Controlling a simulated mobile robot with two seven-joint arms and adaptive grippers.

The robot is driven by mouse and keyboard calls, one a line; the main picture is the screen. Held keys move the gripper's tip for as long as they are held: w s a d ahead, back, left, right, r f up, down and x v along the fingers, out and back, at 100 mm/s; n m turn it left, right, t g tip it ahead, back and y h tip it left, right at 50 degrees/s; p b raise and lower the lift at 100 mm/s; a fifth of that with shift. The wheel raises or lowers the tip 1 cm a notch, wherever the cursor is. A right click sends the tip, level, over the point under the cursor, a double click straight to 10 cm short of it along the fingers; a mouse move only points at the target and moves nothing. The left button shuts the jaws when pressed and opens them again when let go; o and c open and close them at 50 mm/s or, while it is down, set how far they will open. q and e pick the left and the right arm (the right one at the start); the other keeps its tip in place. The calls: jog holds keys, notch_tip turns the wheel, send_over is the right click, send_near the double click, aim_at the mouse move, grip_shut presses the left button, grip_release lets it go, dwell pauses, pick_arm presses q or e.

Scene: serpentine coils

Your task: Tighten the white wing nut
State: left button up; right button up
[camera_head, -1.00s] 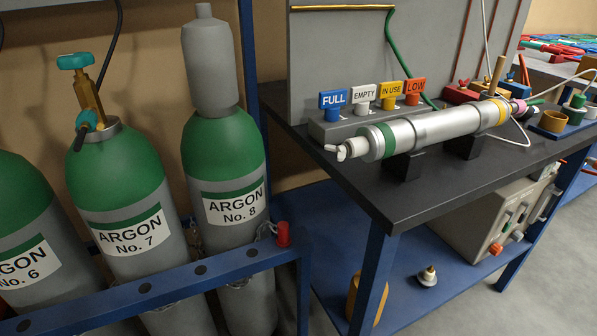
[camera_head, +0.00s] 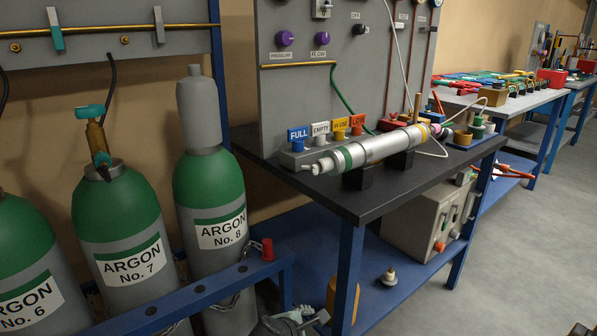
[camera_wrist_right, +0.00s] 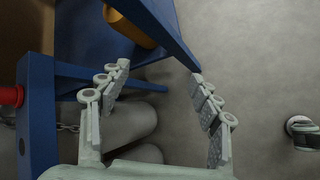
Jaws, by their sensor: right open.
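The white wing nut (camera_head: 311,169) is on the left end of the silver cylinder (camera_head: 385,145) with a green band. The cylinder lies on dark supports on the black bench top. My right gripper shows at the bottom of the head view (camera_head: 298,318), partly cut off, low beside the bench's front leg and away from the wing nut. In the right wrist view its fingers (camera_wrist_right: 159,74) are spread with nothing between them. The wing nut is not in the right wrist view. My left gripper is not in view.
A blue rack rail (camera_head: 190,295) with a red cap (camera_head: 267,249) fronts the argon bottles. The bench's front blue leg (camera_head: 344,275) stands close to my right gripper. Coloured tags line a grey block (camera_head: 330,148) behind the cylinder. Open floor (camera_head: 470,270) lies to the right.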

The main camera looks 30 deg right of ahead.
jog(key=w+d+r+n+h, duration=0.1)
jog(key=w+r+n+h, duration=0.55)
jog(key=r, duration=0.85)
jog(key=g+h+p, duration=0.2)
jog(key=g+h, duration=0.1)
jog(key=h, duration=0.1)
send_near(310, 169)
jog(key=d, duration=0.3)
jog(key=shift+y, duration=0.25)
jog(key=d, duration=0.5)
jog(key=shift+w+d+r, duration=0.15)
jog(key=shift+w+d, duration=0.05)
jog(key=shift+d, duration=0.2)
jog(key=shift+w+d, duration=0.1)
jog(key=shift+d, duration=0.55)
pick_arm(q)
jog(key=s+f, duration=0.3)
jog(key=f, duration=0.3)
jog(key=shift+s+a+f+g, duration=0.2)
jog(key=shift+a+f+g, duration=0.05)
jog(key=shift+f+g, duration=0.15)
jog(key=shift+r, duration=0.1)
pick_arm(e)
jog(key=c, duration=1.2)
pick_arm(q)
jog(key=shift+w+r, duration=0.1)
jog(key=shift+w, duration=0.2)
